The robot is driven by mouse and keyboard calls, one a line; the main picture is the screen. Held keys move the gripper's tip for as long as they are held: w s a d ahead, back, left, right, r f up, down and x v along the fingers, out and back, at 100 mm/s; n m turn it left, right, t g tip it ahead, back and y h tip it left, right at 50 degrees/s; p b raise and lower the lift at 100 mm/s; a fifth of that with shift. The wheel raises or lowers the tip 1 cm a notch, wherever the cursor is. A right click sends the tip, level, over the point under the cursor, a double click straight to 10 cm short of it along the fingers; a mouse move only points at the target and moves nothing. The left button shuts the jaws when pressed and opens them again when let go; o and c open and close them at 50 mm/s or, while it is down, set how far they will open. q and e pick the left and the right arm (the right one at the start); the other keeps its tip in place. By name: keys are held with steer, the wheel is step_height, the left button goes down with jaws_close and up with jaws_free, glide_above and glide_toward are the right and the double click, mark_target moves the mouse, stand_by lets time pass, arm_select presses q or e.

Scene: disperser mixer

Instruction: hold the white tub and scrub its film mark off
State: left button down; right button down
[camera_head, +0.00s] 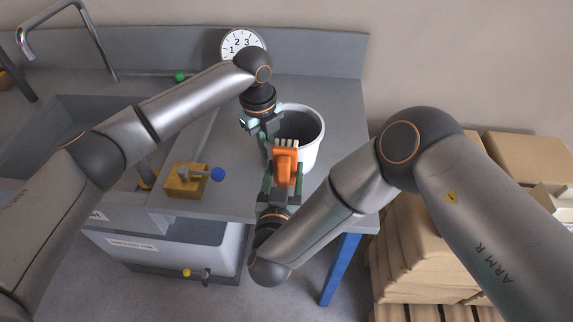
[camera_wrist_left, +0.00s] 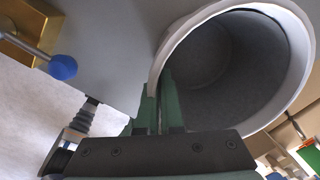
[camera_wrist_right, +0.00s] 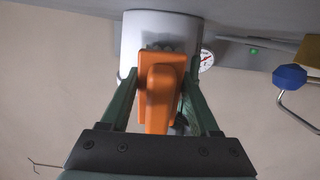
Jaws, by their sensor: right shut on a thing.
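The white tub (camera_head: 313,150) stands near the counter's front edge, its grey inside open upward; it also shows in the left wrist view (camera_wrist_left: 292,60) and the right wrist view (camera_wrist_right: 130,45). My left gripper (camera_wrist_left: 160,100) is at the tub's near-left rim, its fingers close together with the wall between them. My right gripper (camera_wrist_right: 157,85) is shut on an orange scrubbing brush (camera_head: 284,168), which also shows in the right wrist view (camera_wrist_right: 155,95). Its pale bristles face the tub's outer wall; I cannot tell whether they touch.
A brass block with a blue-knobbed lever (camera_head: 186,182) sits left of the tub. A round dial (camera_head: 242,44) stands at the back. A sink basin (camera_head: 80,118) is at the left.

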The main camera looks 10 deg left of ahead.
mark_target(284, 186)
steer(key=shift+d+f, duration=0.1)
steer(key=shift+w+f, duration=0.1)
steer(key=shift+f, duration=1.2)
steer(key=shift+s, duration=0.85)
steer(key=shift+f, duration=0.1)
steer(key=shift+f, duration=0.5)
steer(key=shift+w, duration=0.75)
